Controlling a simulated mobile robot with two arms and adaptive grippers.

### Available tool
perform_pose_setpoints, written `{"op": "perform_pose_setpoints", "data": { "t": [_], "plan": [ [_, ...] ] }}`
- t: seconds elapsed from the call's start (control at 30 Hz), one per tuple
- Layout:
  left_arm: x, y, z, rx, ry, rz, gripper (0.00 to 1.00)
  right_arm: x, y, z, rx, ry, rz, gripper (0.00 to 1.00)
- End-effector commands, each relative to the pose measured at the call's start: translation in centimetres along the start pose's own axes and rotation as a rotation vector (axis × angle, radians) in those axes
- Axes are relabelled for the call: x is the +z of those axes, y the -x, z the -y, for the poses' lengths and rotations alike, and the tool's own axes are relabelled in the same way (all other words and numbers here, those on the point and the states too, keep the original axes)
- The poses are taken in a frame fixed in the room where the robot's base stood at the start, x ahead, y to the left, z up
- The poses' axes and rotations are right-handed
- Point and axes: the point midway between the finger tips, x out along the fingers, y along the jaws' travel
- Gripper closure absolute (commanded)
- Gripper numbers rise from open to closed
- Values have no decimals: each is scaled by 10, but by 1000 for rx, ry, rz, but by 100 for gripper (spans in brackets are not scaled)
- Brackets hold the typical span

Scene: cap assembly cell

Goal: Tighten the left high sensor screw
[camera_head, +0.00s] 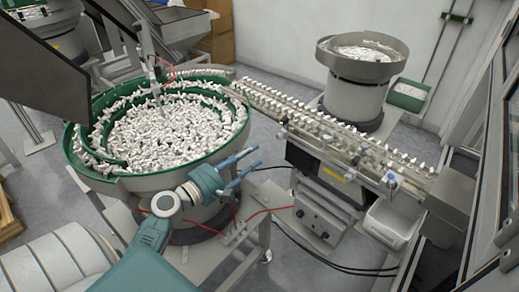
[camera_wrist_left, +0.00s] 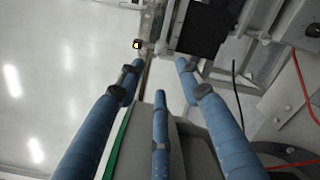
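My left gripper (camera_head: 246,170) reaches in from the lower left in the head view, in front of the bowl's right rim, with its blue fingers spread and empty. In the left wrist view the gripper (camera_wrist_left: 158,72) shows three blue fingers apart with nothing between them. A small dark part with a yellow light (camera_wrist_left: 136,44), perhaps a sensor, lies beyond the left fingertip. I cannot make out the left high sensor screw in either view. The linear feeder track (camera_head: 320,124), with several white caps on it, runs right of the gripper, apart from it. My right gripper is not in view.
A green-lined bowl feeder (camera_head: 75,150) full of white caps stands at the left. A second grey bowl (camera_head: 352,95) stands behind the track. A control box (camera_head: 318,222), cables and a white bin (camera_head: 388,228) sit below the track. Open floor shows at front right.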

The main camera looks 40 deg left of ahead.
Motion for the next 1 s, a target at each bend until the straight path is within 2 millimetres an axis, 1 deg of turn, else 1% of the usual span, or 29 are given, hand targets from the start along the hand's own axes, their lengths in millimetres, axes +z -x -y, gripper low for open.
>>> {"op": "perform_pose_setpoints", "data": {
  "t": [0.03, 0.17, 0.47, 0.57, 0.67, 1.0],
  "plan": [
    [0, 4, 0, -1, 1, 0, 64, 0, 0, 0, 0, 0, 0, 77],
    [1, 9, 0, -1, 1, 1, 64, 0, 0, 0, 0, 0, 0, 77],
    [0, 9, 0, -1, 7, 1, 64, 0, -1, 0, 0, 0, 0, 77],
    [-2, 8, 1, -2, 62, 0, 64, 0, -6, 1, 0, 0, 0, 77],
    [-5, 6, 3, -5, 184, -4, 64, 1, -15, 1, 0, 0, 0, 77],
    [-7, 0, 4, -5, 784, -9, 64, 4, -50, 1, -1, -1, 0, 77]
  ]
}}
